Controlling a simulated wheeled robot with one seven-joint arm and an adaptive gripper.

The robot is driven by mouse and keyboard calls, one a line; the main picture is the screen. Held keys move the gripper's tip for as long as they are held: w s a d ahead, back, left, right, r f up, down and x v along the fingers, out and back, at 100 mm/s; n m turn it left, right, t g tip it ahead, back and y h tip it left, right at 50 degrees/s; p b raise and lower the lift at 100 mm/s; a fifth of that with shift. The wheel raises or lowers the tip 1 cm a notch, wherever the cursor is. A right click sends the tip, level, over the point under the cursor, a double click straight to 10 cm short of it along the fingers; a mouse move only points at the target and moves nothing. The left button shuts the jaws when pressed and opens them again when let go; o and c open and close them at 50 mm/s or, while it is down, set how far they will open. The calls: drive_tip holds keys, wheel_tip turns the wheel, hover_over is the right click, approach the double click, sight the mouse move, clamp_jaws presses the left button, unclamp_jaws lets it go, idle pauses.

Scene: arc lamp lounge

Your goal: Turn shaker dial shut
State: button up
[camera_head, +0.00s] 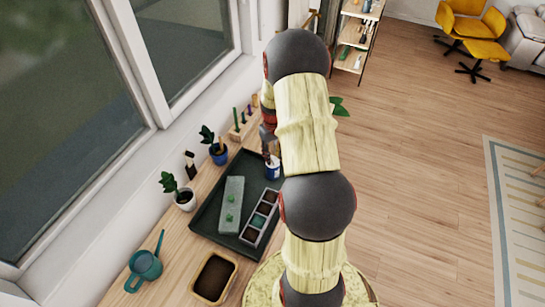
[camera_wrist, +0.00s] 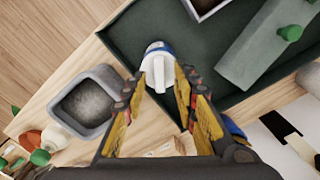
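The shaker (camera_head: 272,170) is a small white and blue container at the right edge of the dark tray in the head view, partly hidden by my arm. In the wrist view the shaker (camera_wrist: 158,48) shows its white top with a raised white dial (camera_wrist: 158,72) and a bit of blue at the rim. My gripper (camera_wrist: 160,82) has its two yellow-and-dark fingers apart, one on each side of the dial. I cannot tell whether either finger touches it. In the head view my gripper (camera_head: 267,138) is just above the shaker, mostly hidden behind my arm.
The dark green tray (camera_head: 209,209) holds a grey-green block (camera_head: 231,205) and a compartment box (camera_head: 260,218). A grey square pot (camera_wrist: 84,103) stands close to the left finger. Potted plants (camera_head: 185,199), a teal watering can (camera_head: 145,267) and a soil box (camera_head: 214,278) share the wooden table.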

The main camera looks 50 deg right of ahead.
drive_tip(key=shift+f, duration=0.55)
clamp_jaws()
